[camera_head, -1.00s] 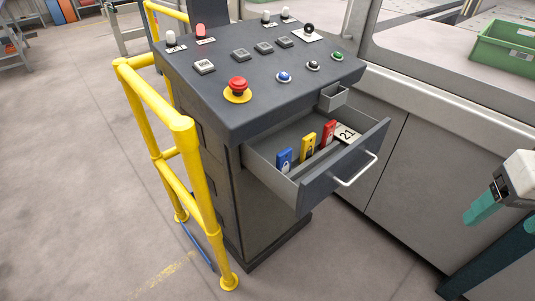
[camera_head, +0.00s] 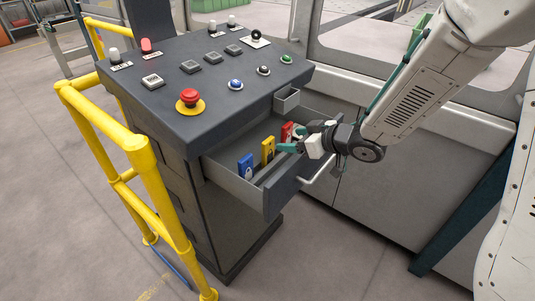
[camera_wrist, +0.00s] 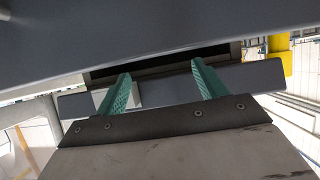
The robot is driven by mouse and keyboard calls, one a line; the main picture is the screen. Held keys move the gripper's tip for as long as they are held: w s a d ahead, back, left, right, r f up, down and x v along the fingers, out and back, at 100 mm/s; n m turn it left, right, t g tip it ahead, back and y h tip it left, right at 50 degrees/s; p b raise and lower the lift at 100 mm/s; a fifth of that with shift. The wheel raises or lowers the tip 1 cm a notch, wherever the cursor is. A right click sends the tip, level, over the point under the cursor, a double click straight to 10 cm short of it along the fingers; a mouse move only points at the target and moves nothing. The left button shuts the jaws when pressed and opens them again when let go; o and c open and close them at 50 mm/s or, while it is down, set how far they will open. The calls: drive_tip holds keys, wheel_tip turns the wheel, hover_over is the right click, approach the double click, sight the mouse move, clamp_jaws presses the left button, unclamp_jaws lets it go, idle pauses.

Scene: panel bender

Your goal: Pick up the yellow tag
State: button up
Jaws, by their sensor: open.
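The yellow tag (camera_head: 267,150) stands upright in the open drawer (camera_head: 235,183) of the control cabinet, between a blue tag (camera_head: 245,166) and a red tag (camera_head: 287,132). My gripper (camera_head: 287,146) reaches in from the right over the drawer, just right of the yellow tag. Its teal fingers are apart and hold nothing. The gripper partly covers the red tag and hides the numbered card. In the wrist view my gripper (camera_wrist: 160,76) shows two spread fingers in front of grey panels; I cannot make out the yellow tag there.
The cabinet top (camera_head: 205,75) with buttons, including a red emergency stop (camera_head: 190,99), overhangs the drawer's back. The drawer handle (camera_head: 318,172) lies under my wrist. A yellow rail (camera_head: 105,122) stands on the left.

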sight(270, 140)
drive_tip(key=x, duration=0.8)
drive_tip(key=shift+s+a, duration=0.3)
drive_tip(key=shift+a, duration=0.1)
drive_tip(key=c, duration=1.3)
